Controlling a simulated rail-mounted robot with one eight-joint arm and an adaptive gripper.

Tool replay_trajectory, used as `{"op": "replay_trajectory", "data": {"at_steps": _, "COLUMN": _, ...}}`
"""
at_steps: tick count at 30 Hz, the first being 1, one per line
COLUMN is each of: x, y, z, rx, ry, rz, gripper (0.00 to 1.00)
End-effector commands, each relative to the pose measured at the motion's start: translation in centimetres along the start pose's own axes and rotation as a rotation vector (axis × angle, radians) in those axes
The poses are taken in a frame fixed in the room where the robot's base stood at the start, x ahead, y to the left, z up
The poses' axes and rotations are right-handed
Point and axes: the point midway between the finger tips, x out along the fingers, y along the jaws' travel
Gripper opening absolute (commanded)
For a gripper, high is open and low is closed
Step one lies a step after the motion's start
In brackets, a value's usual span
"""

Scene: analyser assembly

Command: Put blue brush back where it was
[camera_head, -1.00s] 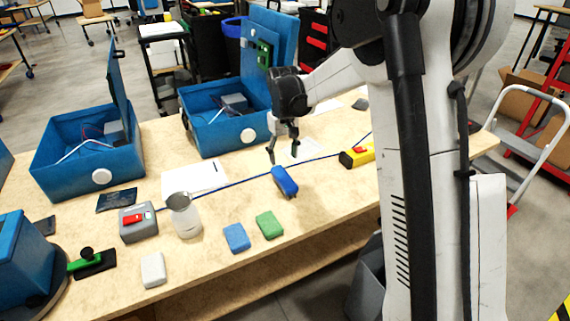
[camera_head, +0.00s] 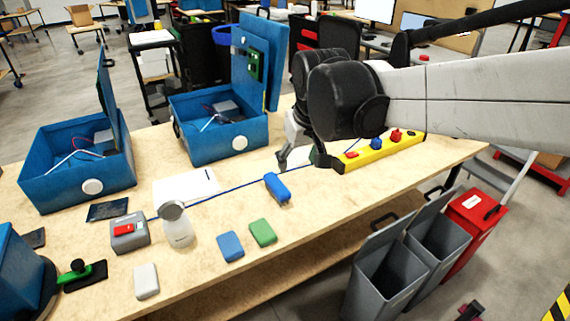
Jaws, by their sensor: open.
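The blue brush (camera_head: 277,188) lies on the wooden workbench, in the middle of its front half. It rests by the thin blue cable, and a pale strip shows along its lower edge. My gripper (camera_head: 301,160) is open and empty, behind and to the right of the brush. Its fingers point down and are apart from the brush. The dark wrist hides part of the gripper, and I cannot tell its exact height above the bench.
A blue sponge (camera_head: 230,247), a green sponge (camera_head: 262,232) and a white block (camera_head: 146,281) lie in front. A bottle (camera_head: 180,232) and grey switch box (camera_head: 129,235) stand left. Open blue housings (camera_head: 219,139) stand behind; a yellow power strip (camera_head: 380,151) lies right.

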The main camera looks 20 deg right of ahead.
Motion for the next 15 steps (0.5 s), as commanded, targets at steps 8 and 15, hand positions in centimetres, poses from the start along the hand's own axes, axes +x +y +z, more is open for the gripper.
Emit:
{"op": "replay_trajectory", "data": {"at_steps": 8, "x": -2.6, "y": -0.6, "z": 6.8, "rx": 0.038, "ry": 0.116, "rz": 0.008, "gripper": 0.5}}
{"op": "replay_trajectory", "data": {"at_steps": 15, "x": -3.1, "y": -1.0, "z": 11.8, "rx": 0.068, "ry": 0.21, "rz": 0.011, "gripper": 0.5}}
